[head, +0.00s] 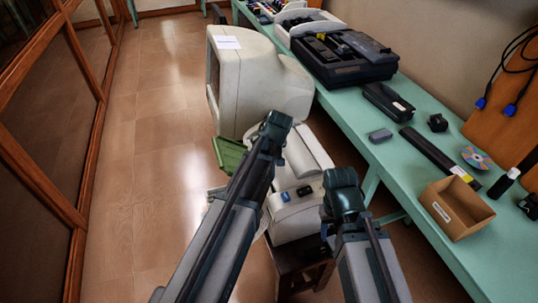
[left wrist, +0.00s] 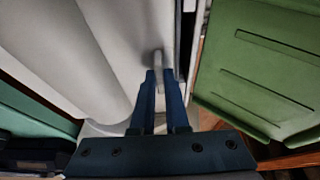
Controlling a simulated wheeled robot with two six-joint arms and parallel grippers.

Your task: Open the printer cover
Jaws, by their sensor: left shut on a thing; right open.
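The light grey printer (head: 297,215) stands low in the middle of the head view, with its pale cover (head: 309,150) at its upper part. My left arm hides part of it. My left gripper (head: 275,122) is at the cover's left side. In the left wrist view my left gripper (left wrist: 160,78) is shut on a thin pale handle (left wrist: 158,60) that sticks out from the pale printer surface (left wrist: 115,30). How far the cover is raised is unclear. My right gripper (head: 343,185) is open and empty, to the right of the printer's front.
A green tray (head: 228,155) sticks out left of the printer and shows in the left wrist view (left wrist: 265,65). A large beige monitor (head: 255,80) stands behind. A green bench (head: 400,165) with devices and a cardboard box (head: 457,207) runs along the right. Floor at left is clear.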

